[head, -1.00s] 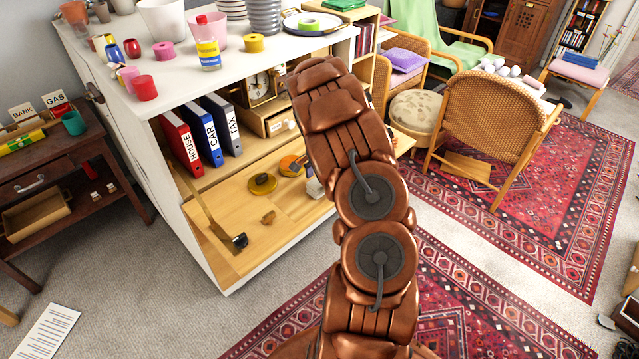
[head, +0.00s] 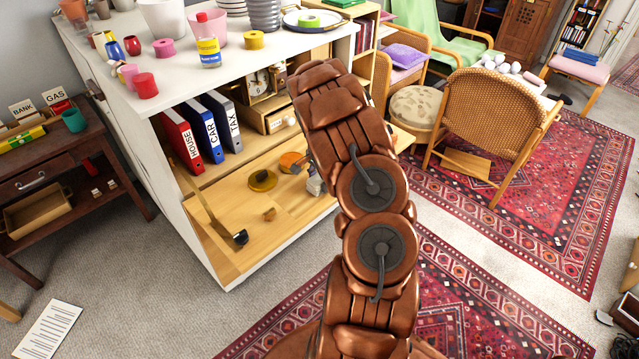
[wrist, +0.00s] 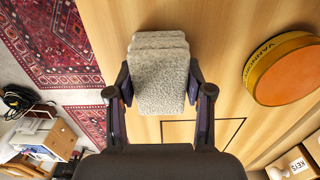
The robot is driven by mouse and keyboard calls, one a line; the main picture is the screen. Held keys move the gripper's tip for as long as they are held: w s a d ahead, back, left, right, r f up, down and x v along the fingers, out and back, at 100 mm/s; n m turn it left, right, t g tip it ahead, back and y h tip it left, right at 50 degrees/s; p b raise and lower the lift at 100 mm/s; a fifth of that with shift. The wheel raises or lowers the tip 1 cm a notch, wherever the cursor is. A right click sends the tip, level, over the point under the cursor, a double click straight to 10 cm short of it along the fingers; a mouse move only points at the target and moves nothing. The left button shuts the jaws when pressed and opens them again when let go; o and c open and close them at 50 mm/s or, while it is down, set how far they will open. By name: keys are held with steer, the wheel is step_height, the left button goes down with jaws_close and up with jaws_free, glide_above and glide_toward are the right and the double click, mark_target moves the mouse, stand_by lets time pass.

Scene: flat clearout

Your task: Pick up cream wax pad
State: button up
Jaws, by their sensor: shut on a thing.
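The cream wax pad (wrist: 160,78) is a pale, fuzzy, layered block in the middle of the wrist view. My gripper (wrist: 160,88) has one finger against each side of it and is shut on it. The wooden flap surface lies behind the pad; I cannot tell whether they touch. In the head view my arm hides most of the gripper, and only a small pale grey patch (head: 315,184) shows beside the arm, above the flap.
A round orange tin (wrist: 286,70) lies close to the right of the pad in the wrist view. Binders (head: 205,130) stand behind.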

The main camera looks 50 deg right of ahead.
mark_target(320, 179)
steer(key=shift+c, duration=0.6)
steer(key=shift+r, duration=0.15)
steer(key=shift+r+b, duration=1)
steer(key=shift+r, duration=0.35)
steer(key=shift+s+r, duration=0.15)
steer(key=shift+r, duration=0.15)
steer(key=s+a+r+b, duration=0.1)
steer(key=s+a+b, duration=0.3)
steer(key=s, duration=1)
steer(key=shift+s+a+r, duration=0.2)
steer(key=shift+a, duration=0.95)
steer(key=o, duration=0.6)
steer(key=c, duration=0.5)
